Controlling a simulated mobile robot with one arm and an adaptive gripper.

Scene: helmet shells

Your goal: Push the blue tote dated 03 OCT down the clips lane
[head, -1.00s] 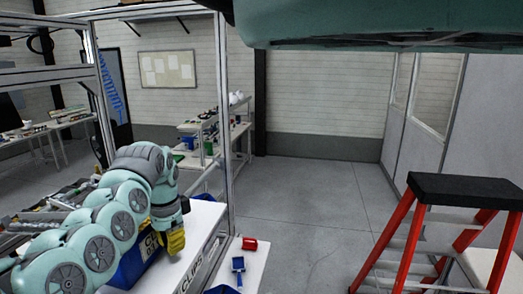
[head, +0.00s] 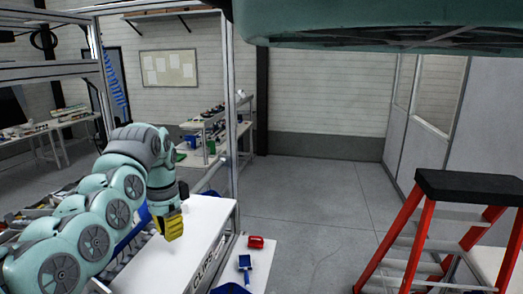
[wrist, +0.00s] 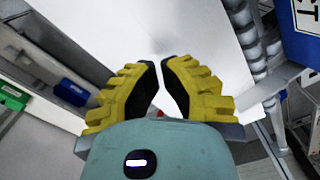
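In the wrist view the blue tote (wrist: 296,45) is at the upper right, with part of a white label; no date can be read. The clips lane (head: 200,225) is a white top with "CLIPS" on its front edge. My gripper (head: 172,228) has yellow fingers and is over bare white surface, to the right of the tote and apart from it. In the wrist view my gripper (wrist: 160,66) has its fingertips together but for a thin gap, with nothing between them.
To the right of the lane, a lower white surface carries a red item (head: 255,242), a blue scoop-like item (head: 245,264) and a blue bin (head: 230,288). A metal post (head: 231,110) stands at the lane's far end. A red stepladder (head: 410,232) stands right. Open floor lies between.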

